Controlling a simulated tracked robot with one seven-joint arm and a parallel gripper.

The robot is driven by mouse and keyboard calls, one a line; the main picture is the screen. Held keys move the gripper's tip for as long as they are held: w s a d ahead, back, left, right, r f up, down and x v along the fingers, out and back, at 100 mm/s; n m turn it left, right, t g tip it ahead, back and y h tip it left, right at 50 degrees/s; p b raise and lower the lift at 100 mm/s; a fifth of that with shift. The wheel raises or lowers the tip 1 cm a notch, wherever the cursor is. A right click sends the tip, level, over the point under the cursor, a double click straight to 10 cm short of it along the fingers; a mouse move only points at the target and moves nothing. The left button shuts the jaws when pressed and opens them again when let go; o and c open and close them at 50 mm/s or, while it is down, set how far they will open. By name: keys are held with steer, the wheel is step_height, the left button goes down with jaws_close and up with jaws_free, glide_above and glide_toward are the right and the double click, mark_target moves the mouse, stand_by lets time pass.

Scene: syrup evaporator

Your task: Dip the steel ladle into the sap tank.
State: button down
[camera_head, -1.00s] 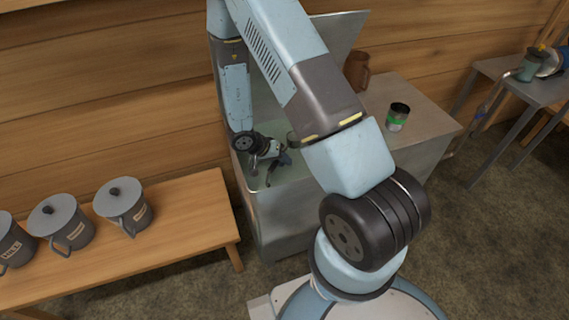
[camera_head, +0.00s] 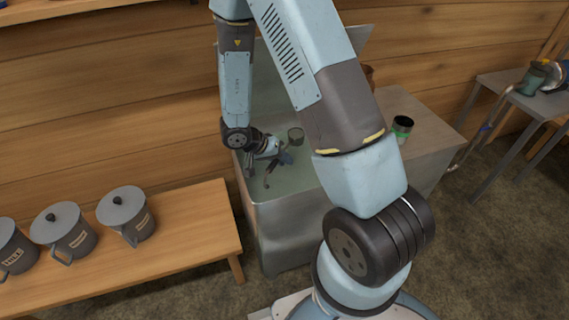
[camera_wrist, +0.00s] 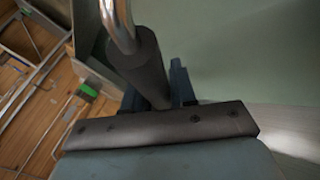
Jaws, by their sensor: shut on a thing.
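The sap tank (camera_head: 288,228) is an open metal box with pale green liquid inside; its liquid also fills the upper right of the wrist view (camera_wrist: 235,50). My gripper (camera_head: 281,157) is low inside the tank opening, near its left side. In the wrist view my gripper (camera_wrist: 157,92) is shut on the dark handle of the steel ladle (camera_wrist: 140,62), whose bright steel rod runs up out of the picture. In the head view a small round cup, apparently the ladle's bowl (camera_head: 296,136), shows at the liquid. I cannot tell how deep it sits.
A raised panel stands behind the tank. A green-labelled can (camera_head: 402,127) stands on the metal top right of it, with a brown jug (camera_head: 369,75) partly hidden by my arm. A wooden bench (camera_head: 190,225) with lidded mugs (camera_head: 126,215) is at left, a side table (camera_head: 515,90) at right.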

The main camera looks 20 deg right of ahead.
steer(key=shift+s+a+r, duration=0.15)
steer(key=shift+s+r, duration=0.05)
steer(key=shift+r, duration=0.7)
steer(key=shift+s+a+r, duration=0.15)
steer(key=shift+r, duration=0.75)
